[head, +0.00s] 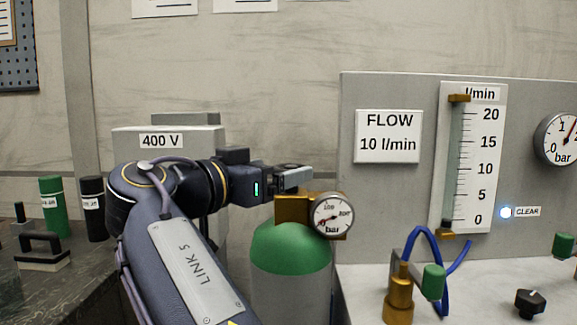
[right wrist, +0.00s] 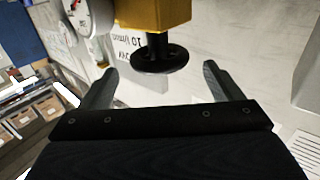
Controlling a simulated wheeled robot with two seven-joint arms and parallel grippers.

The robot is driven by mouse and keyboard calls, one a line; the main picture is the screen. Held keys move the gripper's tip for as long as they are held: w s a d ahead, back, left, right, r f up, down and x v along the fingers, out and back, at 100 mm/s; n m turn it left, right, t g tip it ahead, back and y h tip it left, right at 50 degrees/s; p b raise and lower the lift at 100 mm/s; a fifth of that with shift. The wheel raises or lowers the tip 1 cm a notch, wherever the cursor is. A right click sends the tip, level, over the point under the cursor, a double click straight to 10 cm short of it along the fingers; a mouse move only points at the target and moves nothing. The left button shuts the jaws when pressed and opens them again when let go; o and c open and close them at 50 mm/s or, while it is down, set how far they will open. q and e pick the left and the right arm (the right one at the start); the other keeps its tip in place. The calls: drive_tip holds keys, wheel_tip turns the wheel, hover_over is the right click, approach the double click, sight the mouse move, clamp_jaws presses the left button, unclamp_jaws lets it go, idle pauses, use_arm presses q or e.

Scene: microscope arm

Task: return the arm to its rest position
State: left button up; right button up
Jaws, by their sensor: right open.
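My right arm reaches up from the bottom of the head view, and its gripper (head: 298,176) is beside the brass valve block (head: 292,208) on top of the green-shouldered gas cylinder (head: 291,250). In the right wrist view the right gripper (right wrist: 160,70) is open, with its two fingers wide apart and nothing held. The black valve knob (right wrist: 159,55) under the brass block shows ahead, in the gap between the fingertips. I cannot tell how deep it sits between them. The knob is hidden in the head view. My left gripper is not in view.
A round gauge (head: 333,215) sits on the valve block. A grey panel with a flow tube (head: 456,165) and a FLOW 10 l/min card (head: 388,136) stands right. A 400 V box (head: 165,140) is behind my arm. Green and black bottles (head: 53,207) stand left.

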drive_tip(key=shift+v, duration=1.2)
